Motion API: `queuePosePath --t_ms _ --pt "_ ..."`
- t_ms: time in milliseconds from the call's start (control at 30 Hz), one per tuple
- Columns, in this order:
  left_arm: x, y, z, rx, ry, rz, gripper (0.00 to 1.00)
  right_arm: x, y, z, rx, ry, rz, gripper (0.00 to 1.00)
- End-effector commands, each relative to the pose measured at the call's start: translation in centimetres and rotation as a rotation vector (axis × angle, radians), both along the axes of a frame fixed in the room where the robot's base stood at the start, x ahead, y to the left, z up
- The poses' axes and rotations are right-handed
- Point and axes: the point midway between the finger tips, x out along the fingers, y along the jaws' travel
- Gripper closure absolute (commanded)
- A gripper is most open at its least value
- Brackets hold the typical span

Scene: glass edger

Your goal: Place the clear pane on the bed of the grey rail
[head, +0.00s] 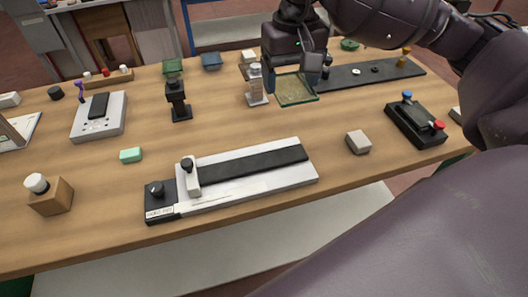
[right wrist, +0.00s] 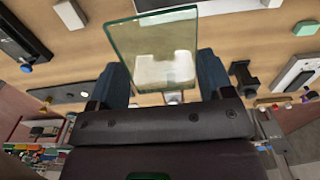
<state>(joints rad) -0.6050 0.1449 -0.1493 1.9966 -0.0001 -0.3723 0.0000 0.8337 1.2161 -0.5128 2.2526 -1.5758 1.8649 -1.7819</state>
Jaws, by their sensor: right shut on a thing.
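My right gripper (head: 294,76) is shut on the clear pane (head: 297,92), a square of glass with greenish edges. It holds the pane over the back middle of the table; the exact height is hard to tell. In the right wrist view the pane (right wrist: 150,42) stands out beyond the two dark fingers, with a pale thing showing through it. The grey rail (head: 270,183), a light base with a long dark strip and a white slider at its left, lies near the table's front edge. The strip is bare, and the pane is well behind it. My left gripper is not in view.
A pale stand (head: 256,88) is just left of the pane, and a black post (head: 179,102) farther left. A long dark plate (head: 372,73) lies behind on the right. A small grey block (head: 358,142) and a black button box (head: 417,125) lie right of the rail. The wood between pane and rail is clear.

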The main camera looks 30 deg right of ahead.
Motion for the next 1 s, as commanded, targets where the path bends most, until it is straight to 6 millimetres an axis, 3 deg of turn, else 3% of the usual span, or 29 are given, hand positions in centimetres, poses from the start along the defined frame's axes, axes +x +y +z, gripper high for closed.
queuePosePath --t_ms 100,500,867,1000 --pt "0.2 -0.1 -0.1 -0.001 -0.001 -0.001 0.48 -0.1 0.0 -2.9 0.002 0.007 0.001 0.52" --pt "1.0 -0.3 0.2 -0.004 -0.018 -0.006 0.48 -0.1 0.0 -11.4 0.003 0.007 -0.001 0.52" --pt "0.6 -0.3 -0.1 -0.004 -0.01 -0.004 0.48 0.0 0.0 -14.7 0.002 0.004 -0.001 0.52" --pt "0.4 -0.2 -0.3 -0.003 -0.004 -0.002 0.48 -0.1 0.0 -16.7 0.002 0.006 0.0 0.52"
